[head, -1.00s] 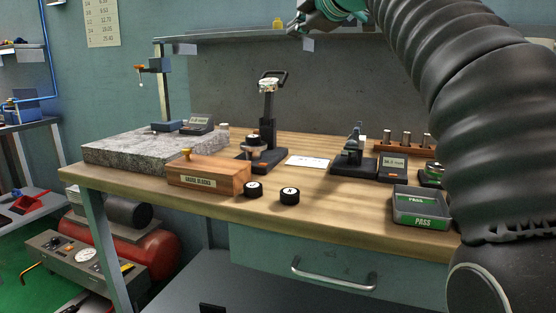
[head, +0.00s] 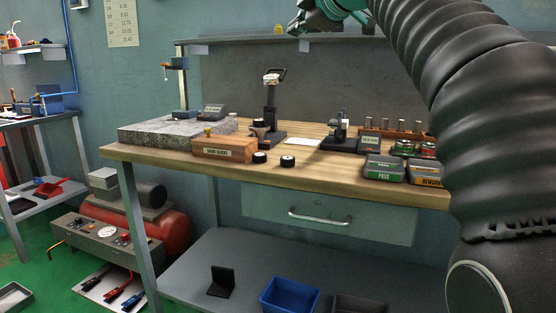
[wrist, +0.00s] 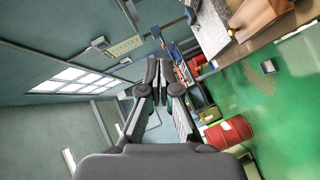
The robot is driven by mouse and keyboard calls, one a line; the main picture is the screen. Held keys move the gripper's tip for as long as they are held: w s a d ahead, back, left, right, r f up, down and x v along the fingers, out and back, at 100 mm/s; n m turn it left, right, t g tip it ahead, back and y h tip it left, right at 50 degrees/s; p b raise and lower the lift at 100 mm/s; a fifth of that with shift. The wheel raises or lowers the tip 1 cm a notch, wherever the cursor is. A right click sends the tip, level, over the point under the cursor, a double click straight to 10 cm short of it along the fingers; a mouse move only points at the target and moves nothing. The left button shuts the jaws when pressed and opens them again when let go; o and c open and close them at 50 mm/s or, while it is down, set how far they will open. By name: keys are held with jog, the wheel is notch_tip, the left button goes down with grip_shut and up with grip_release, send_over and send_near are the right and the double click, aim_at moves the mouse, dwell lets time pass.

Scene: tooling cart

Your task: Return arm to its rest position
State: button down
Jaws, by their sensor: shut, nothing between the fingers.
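My gripper (wrist: 159,84) shows in the wrist view with its two fingers together and nothing between them. In the head view part of my gripper (head: 312,24) shows at the top, raised above the back shelf and clear of the bench. My arm comes down the right side of the head view and hides the right end of the bench.
The wooden bench (head: 328,180) bears a granite plate (head: 150,133), a gauge block box (head: 222,151), two black round parts (head: 287,161), a dial gauge stand (head: 270,112) and PASS and REWORK trays (head: 384,168). A blue bin (head: 289,294) sits on the lower shelf.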

jog(key=s+d+f+m+g+h, duration=0.2)
jog(key=f+m, duration=0.5)
jog(key=f, duration=0.5)
jog(key=s+d+f+m+g+h, duration=0.25)
jog(key=f+m, duration=0.45)
jog(key=f, duration=0.5)
jog(key=s+d+f+m+g+h, duration=0.1)
jog(key=s+d+f+m, duration=0.1)
jog(key=s+f, duration=1.1)
jog(key=s+d+f+m+g+h, duration=0.1)
jog(key=s+d+f, duration=0.4)
jog(key=s+f, duration=0.7)
jog(key=shift+s+d+f+m+g, duration=0.15)
jog(key=shift+s+f+m+g, duration=0.2)
jog(key=shift+s+m+g, duration=0.8)
jog(key=shift+s+t, duration=0.4)
jog(key=shift+s, duration=0.25)
